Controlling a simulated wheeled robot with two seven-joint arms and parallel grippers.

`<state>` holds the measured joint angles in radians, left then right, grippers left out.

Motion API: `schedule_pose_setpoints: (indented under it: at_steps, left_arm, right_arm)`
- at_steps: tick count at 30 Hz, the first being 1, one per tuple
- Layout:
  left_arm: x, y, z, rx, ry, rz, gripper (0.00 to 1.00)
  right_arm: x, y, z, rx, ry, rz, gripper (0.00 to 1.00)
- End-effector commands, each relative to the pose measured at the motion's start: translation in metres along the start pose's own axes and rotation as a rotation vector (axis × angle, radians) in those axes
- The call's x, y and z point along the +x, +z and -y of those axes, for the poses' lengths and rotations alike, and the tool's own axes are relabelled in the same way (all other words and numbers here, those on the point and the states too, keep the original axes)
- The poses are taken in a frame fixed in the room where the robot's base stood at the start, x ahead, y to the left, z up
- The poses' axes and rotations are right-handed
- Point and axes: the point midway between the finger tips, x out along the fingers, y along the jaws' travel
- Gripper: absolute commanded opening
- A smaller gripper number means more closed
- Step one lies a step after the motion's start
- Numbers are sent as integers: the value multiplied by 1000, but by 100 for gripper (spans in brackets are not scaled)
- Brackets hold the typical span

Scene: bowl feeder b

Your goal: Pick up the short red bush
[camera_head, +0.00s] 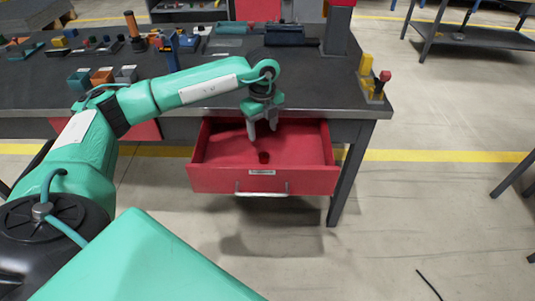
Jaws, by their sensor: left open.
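A small dark red cylinder, which looks like the short red bush (264,157), stands inside the open red drawer (215,180) under the table. My left gripper (263,134) is open and points down over the drawer. Its fingertips are a little above the bush in the picture, apart from it, and nothing is between them. My right gripper does not show.
The dark table (345,97) carries several coloured bins and fixtures at the back left. A yellow block fixture with a red knob (384,77) stands at its right corner. The drawer walls surround the bush. The floor to the right is mostly clear.

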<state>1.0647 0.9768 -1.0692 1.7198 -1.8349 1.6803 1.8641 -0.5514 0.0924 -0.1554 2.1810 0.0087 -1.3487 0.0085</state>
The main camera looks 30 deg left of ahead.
Motion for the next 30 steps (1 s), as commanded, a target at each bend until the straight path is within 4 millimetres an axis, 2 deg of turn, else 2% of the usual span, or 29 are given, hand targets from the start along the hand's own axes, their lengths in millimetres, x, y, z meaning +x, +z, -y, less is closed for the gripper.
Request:
schedule_pose_setpoints:
  at_steps: [1, 3, 7, 14, 21, 24, 30]
  left_arm:
    - [13, 0, -1, 0, 4, -1, 58]
    - [27, 0, 0, 0, 4, -1, 58]
    - [48, -1, 0, 2, 1, -2, 58]
    - [64, 0, 2, 2, 0, -2, 58]
    - [99, 3, 6, 1, 1, -2, 58]
    - [108, 3, 6, 2, -1, -2, 58]
    - [112, 3, 6, 2, -1, -2, 58]
  right_arm:
    - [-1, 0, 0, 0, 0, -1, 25]
    - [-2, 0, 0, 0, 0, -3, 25]
    - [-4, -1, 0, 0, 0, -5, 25]
    - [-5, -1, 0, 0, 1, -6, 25]
    - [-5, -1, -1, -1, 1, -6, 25]
    - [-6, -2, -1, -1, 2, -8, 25]
    - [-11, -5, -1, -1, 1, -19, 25]
